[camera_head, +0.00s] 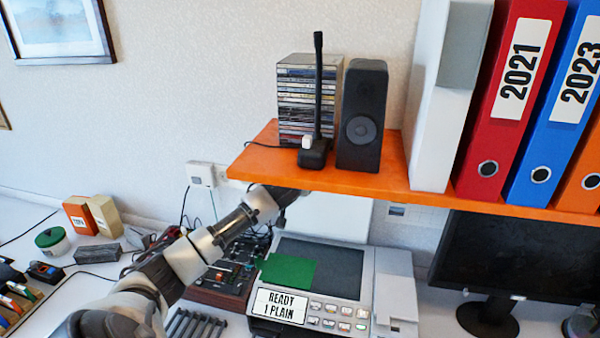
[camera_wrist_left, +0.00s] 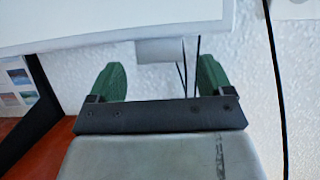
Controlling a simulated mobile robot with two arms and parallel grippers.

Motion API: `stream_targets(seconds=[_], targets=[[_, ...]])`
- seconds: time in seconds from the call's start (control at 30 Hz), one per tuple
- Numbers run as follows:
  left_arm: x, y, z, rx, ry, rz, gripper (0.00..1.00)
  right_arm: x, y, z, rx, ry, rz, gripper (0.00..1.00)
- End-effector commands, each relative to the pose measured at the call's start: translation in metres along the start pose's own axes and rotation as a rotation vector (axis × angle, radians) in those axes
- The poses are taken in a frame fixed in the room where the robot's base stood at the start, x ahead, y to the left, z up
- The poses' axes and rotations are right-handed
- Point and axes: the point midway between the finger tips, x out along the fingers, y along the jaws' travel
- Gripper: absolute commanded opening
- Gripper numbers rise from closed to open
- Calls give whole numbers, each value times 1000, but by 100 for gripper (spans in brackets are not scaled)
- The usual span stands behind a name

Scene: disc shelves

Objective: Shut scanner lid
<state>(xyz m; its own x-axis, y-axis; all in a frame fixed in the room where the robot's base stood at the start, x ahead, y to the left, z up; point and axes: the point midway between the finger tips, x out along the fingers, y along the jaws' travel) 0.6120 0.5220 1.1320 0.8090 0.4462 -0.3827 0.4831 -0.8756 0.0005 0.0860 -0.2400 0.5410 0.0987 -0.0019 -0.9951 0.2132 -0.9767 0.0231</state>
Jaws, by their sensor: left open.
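The scanner (camera_head: 310,265) stands on the white desk below the shelf, with its dark glass bed uncovered. A green sheet (camera_head: 289,270) lies on the left part of the glass. The white lid (camera_head: 335,216) stands raised at the back of the scanner, its top hidden by the shelf. My left arm reaches to the lid's upper left, and my left gripper's fingers are hidden there in the head view. In the left wrist view my left gripper (camera_wrist_left: 157,85) is open, with two green fingertips apart and nothing between them. A white panel, apparently the lid (camera_wrist_left: 120,18), spans the top there.
An orange shelf (camera_head: 258,165) hangs just above the lid and my gripper, carrying a speaker (camera_head: 362,110), disc cases (camera_head: 295,90) and binders. A circuit board (camera_head: 230,275) lies left of the scanner. A monitor (camera_head: 515,250) stands at right. A wall socket (camera_head: 200,173) with cables is nearby.

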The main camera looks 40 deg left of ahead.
Motion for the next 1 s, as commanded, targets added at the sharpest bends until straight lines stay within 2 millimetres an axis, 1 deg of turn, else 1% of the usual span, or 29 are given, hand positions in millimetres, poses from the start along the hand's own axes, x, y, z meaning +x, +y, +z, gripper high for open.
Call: stream_targets(seconds=[0.03, 0.13, 0.3, 0.43, 0.67, 0.7, 0.77, 1.0], targets=[[6, 0, -6, -1, 0, -1, 81, -4, -2, -3, 1, 4, -2, 43], [19, 0, -3, -2, -2, 0, 81, -5, -6, -4, 3, 6, -7, 43], [31, 0, -2, -1, -1, 0, 81, -7, -10, -3, 5, 3, -13, 43], [34, 1, -2, 0, -1, 1, 81, -7, -11, 0, 5, -2, -13, 43], [35, 0, -1, 1, -1, 1, 81, -7, -8, 4, 3, -7, -10, 43], [35, 0, -2, 1, -1, 1, 78, -7, -7, 4, 2, -7, -9, 43], [35, 0, -2, 1, -1, 1, 69, -7, -6, 4, 1, -8, -8, 43], [35, 0, -2, 1, -1, 0, 32, -7, -4, 5, 0, -9, -5, 43]])
